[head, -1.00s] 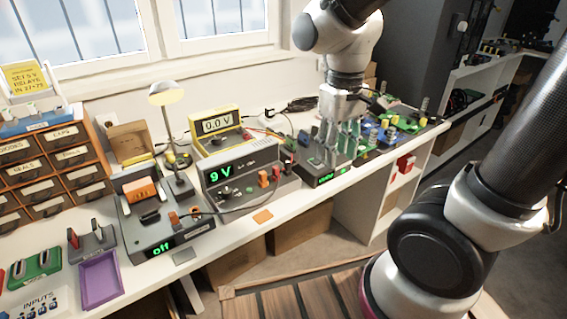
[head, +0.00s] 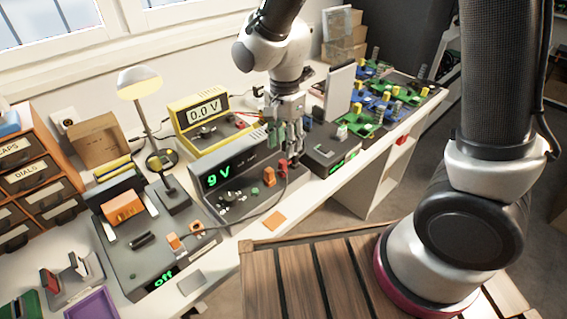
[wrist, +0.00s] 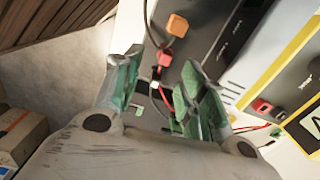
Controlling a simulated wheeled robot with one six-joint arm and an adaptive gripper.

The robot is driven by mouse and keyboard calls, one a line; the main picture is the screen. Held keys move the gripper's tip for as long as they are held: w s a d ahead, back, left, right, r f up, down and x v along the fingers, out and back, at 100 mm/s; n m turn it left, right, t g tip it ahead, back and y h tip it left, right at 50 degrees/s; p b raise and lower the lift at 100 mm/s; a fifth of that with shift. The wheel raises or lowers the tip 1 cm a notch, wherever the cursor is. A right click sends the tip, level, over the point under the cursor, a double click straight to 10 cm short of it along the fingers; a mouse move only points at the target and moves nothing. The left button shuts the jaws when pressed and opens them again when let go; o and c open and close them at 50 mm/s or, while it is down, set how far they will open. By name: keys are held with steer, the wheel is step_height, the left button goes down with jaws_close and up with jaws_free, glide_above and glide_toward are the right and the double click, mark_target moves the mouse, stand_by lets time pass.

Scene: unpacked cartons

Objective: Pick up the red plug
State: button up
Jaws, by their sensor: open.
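The red plug (head: 283,168) sits at the right end of the front of the grey 9 V power supply (head: 235,182), beside an orange plug (head: 269,176). In the wrist view the red plug (wrist: 165,58) shows between and just beyond the green-tipped fingertips, with the orange plug (wrist: 177,25) past it. My gripper (head: 290,150) is open, pointing down close above the red plug; it also shows in the wrist view (wrist: 162,68). I cannot tell whether a finger touches the plug. A finger hides part of the plug in the head view.
A yellow meter reading 0.0 V (head: 205,110) stands behind the supply. A grey box with a green display (head: 330,150) stands right of my gripper. A dark cable (head: 240,220) runs from the supply to the "off" unit (head: 140,265). Bare bench shows by the orange card (head: 274,219).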

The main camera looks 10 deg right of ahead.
mark_target(282, 161)
steer(key=shift+f+m, duration=0.1)
steer(key=shift+m, duration=0.3)
steer(key=f, duration=0.7)
steer(key=shift+w+a+f, duration=0.2)
steer(key=shift+w+f, duration=0.1)
steer(key=shift+w, duration=0.1)
steer(key=c, duration=0.9)
